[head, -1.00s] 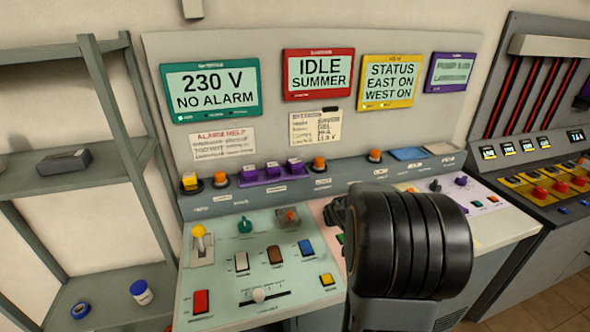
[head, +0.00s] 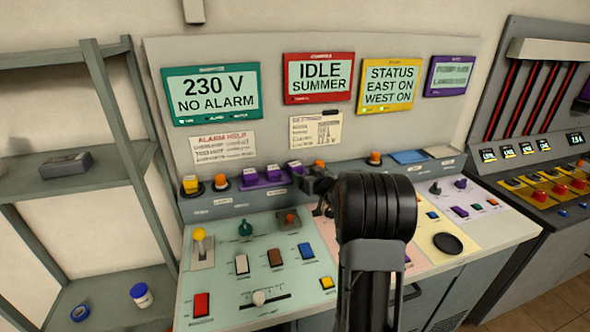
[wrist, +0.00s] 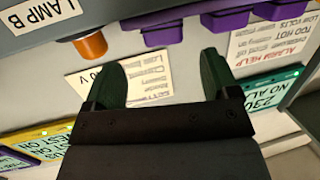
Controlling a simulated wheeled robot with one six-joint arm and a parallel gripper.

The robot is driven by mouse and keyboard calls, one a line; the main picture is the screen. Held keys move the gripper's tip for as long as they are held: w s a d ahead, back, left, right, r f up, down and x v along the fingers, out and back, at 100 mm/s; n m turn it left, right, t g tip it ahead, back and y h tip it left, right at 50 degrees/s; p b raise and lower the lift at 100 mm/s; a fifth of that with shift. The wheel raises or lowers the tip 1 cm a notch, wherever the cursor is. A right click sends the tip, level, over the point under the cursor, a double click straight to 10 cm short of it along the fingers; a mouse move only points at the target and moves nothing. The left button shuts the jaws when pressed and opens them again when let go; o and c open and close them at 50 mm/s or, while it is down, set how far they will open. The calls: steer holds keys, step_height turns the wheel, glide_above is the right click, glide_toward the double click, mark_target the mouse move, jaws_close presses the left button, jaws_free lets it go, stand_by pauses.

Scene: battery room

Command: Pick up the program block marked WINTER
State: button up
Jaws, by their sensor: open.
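Several purple blocks (head: 273,175) with pale labels on top stand in a row on the console's ledge. Their markings are too small to read, so I cannot tell which says WINTER. The purple shapes also show along the top edge of the wrist view (wrist: 160,35), partly cut off. My gripper (wrist: 160,78) is open, its two dark green fingers apart with nothing between them. In the head view it is mostly hidden by my dark arm, just right of the purple row. In the wrist view the blocks lie beyond the fingertips, apart from them.
An orange button (wrist: 90,45) labelled LAMP B is near the fingers. A red-framed screen (head: 318,77) reads IDLE SUMMER. The sloped panel (head: 215,270) below carries a yellow-topped lever, switches and a slider. A grey shelf (head: 70,180) stands at left.

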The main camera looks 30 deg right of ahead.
mark_target(298, 168)
steer(key=shift+w+a+f+p, duration=0.1)
steer(key=shift+w+f+p, duration=0.1)
steer(key=shift+w, duration=0.95)
steer(key=shift+w+f+p, duration=0.1)
steer(key=shift+w+p, duration=0.15)
steer(key=shift+w, duration=0.9)
steer(key=shift+w+a+f+p, duration=0.1)
steer(key=shift+w+f+p, duration=0.1)
steer(key=shift+w, duration=0.95)
steer(key=shift+r, duration=0.1)
steer(key=c, duration=1)
steer(key=shift+c, duration=0.2)
